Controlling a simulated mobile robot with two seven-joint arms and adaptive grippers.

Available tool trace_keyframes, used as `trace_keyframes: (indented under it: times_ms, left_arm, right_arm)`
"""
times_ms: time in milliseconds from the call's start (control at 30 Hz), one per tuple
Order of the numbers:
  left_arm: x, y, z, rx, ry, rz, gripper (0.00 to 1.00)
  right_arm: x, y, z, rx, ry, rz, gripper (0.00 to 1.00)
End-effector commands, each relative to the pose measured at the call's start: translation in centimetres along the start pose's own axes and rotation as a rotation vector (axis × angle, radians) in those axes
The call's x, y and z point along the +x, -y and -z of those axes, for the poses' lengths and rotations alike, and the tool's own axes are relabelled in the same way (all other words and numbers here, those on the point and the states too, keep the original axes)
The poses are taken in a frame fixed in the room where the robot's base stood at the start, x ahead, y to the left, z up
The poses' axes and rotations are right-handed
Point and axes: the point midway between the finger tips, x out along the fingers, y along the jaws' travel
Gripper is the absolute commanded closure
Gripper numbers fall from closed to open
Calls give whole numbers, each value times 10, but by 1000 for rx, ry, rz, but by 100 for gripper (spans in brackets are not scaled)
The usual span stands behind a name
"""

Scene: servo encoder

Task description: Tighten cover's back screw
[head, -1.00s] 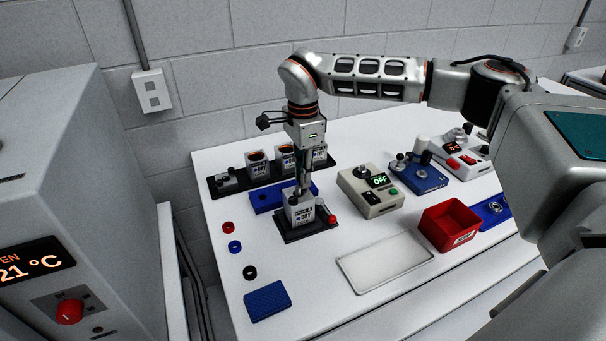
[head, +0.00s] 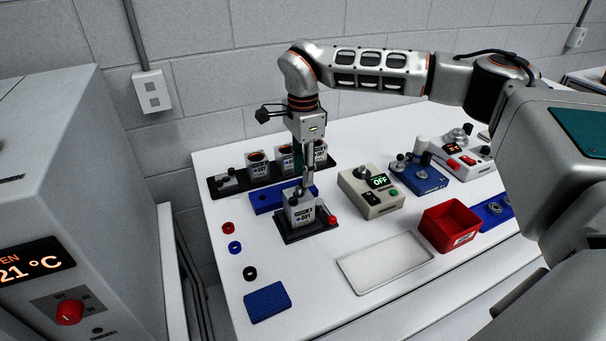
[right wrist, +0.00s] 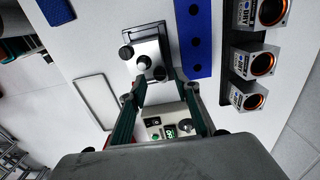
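The servo unit (head: 301,208) is a light grey box with a label, seated upright on a black fixture (head: 295,237) with a red knob on its right. My right gripper (head: 308,192) points down at the servo's top, seen nearly edge-on. In the right wrist view its fingertips (right wrist: 159,80) are apart, beside the near end of the servo's cover (right wrist: 147,51). Small dark round parts show there; I cannot tell which is the back screw, or whether a finger touches it. My left gripper is not in view.
Behind the fixture lie a blue block with holes (head: 266,199) and a black rack (head: 225,193) holding several servo housings. To the right stand a control box reading OFF (head: 365,207) and a red bin (head: 443,217). A pale tray (head: 385,262) lies in front.

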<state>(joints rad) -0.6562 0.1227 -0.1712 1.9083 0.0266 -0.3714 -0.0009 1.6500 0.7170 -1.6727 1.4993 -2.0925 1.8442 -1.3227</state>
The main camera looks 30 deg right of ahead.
Motion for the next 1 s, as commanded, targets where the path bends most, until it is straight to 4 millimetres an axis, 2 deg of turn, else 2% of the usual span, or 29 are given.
trace_keyframes:
  times_ms: [300, 500, 700, 1000]
  left_arm:
    - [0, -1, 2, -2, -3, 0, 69]
    - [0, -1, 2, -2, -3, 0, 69]
    - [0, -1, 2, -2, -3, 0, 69]
    - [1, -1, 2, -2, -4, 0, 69]
  right_arm:
    - [-66, 1, 0, 1, -1, 5, 68]
    - [-93, 0, 0, 1, -1, 3, 68]
    - [-104, 0, 0, 0, -1, 1, 68]
    - [-104, 0, 0, -1, 0, 1, 68]
